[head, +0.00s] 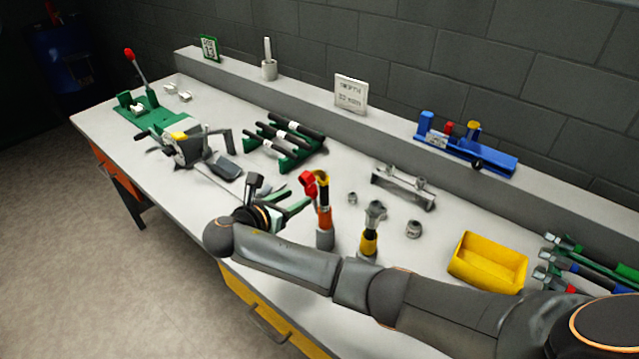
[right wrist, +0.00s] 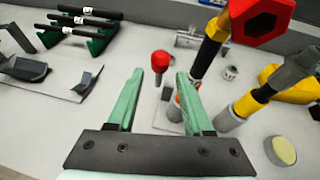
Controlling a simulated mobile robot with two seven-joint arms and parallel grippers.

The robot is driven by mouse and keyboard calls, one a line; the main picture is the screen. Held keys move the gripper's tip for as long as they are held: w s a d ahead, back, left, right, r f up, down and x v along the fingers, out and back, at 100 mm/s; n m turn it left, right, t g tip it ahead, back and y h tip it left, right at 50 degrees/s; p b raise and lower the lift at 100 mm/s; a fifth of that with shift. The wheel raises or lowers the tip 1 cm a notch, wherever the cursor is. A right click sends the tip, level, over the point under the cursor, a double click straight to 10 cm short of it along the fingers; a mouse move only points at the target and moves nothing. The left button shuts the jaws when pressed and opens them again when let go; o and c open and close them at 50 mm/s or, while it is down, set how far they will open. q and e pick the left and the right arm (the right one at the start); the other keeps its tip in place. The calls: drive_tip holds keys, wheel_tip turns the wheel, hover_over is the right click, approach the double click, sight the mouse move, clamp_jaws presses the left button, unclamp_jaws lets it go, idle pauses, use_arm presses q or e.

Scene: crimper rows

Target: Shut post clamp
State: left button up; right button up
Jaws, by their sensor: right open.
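My right gripper (head: 289,199) has two green fingers spread apart and empty, and reaches over the front of the bench. In the right wrist view a red knob (right wrist: 160,62) on a short stem shows in the gap between the fingertips, beyond them; I cannot tell its exact distance. Below it are a pale plate and an orange part, partly hidden by the right finger. This may be the post clamp, but I cannot tell surely. A standing orange tool (head: 324,218) with a red and yellow top is just right of the gripper. My left gripper is out of view.
A grey and yellow tool (head: 370,241) stands right of the orange one. A yellow bin (head: 487,262) is further right. A green rack (head: 285,145) with black-handled tools lies behind the gripper. A grey machine (head: 187,150) stands to the left. A blue fixture (head: 468,150) sits on the back ledge.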

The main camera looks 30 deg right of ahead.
sight(314, 201)
drive_tip(key=x, duration=1.1)
drive_tip(key=shift+d, duration=0.1)
drive_tip(key=shift+c, duration=0.2)
clamp_jaws()
idle(0.9)
